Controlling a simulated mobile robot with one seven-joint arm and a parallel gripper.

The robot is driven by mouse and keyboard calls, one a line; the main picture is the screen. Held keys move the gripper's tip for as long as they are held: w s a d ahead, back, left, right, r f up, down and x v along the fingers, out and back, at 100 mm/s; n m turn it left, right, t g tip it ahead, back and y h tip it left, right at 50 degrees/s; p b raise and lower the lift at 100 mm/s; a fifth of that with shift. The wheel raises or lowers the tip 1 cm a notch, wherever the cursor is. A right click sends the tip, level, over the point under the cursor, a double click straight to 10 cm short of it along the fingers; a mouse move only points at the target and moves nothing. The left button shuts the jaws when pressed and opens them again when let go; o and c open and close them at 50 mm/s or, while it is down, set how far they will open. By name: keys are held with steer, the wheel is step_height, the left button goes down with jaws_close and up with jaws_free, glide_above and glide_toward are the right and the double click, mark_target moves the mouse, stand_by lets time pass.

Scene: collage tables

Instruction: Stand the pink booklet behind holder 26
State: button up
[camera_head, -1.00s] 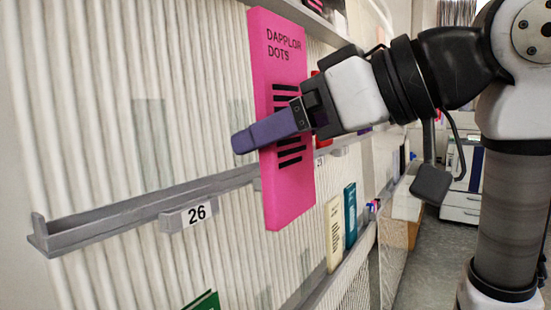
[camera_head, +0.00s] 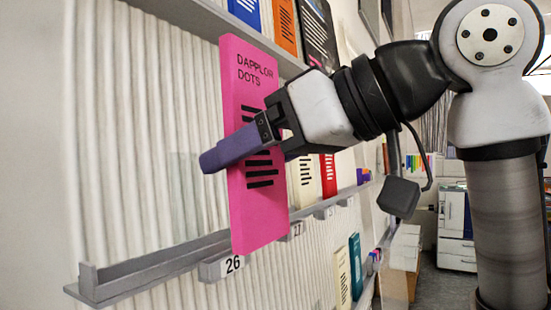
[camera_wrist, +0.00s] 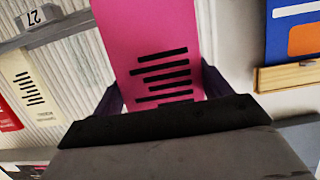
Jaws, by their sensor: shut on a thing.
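The pink booklet (camera_head: 262,206), titled "DAPPLOR DOTS", is upright with a slight tilt in the head view. My gripper (camera_head: 228,152) is shut on it, with one purple finger across its front. The wrist view shows the pink booklet (camera_wrist: 150,40) between both fingers (camera_wrist: 160,95). Holder 26 is a grey ledge (camera_head: 150,268) with a raised lip on the ribbed wall, and its label "26" (camera_head: 233,264) is at its right end. The booklet's lower end is just above and right of that label; whether it touches the ledge I cannot tell.
Holder 27's label (camera_head: 297,229) is to the right, with cream (camera_head: 303,182) and red (camera_head: 328,176) booklets beyond it. An upper shelf (camera_head: 200,20) carries blue, orange and black booklets. Cream and teal booklets (camera_head: 355,265) stand lower down. The ledge left of label 26 is empty.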

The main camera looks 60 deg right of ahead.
mark_target(188, 182)
steer(key=shift+w+a+f+b, duration=0.1)
steer(key=shift+w+b, duration=0.2)
steer(key=shift+w, duration=0.85)
steer(key=shift+w+a+f+b, duration=0.15)
steer(key=shift+w+b, duration=0.2)
steer(key=shift+w, duration=0.8)
steer(key=shift+w+a+f+b, duration=0.1)
steer(key=shift+w+b, duration=0.2)
steer(key=shift+w, duration=0.85)
steer(key=shift+w+r, duration=0.1)
steer(key=shift+w, duration=0.25)
steer(key=shift+w+p, duration=0.5)
steer(key=shift+w, duration=0.6)
steer(key=shift+f, duration=0.25)
steer(key=shift+s+f, duration=0.1)
steer(key=shift+f, duration=0.35)
steer(key=shift+f, duration=0.2)
steer(key=shift+f+b, duration=0.3)
steer(key=shift+f, duration=0.05)
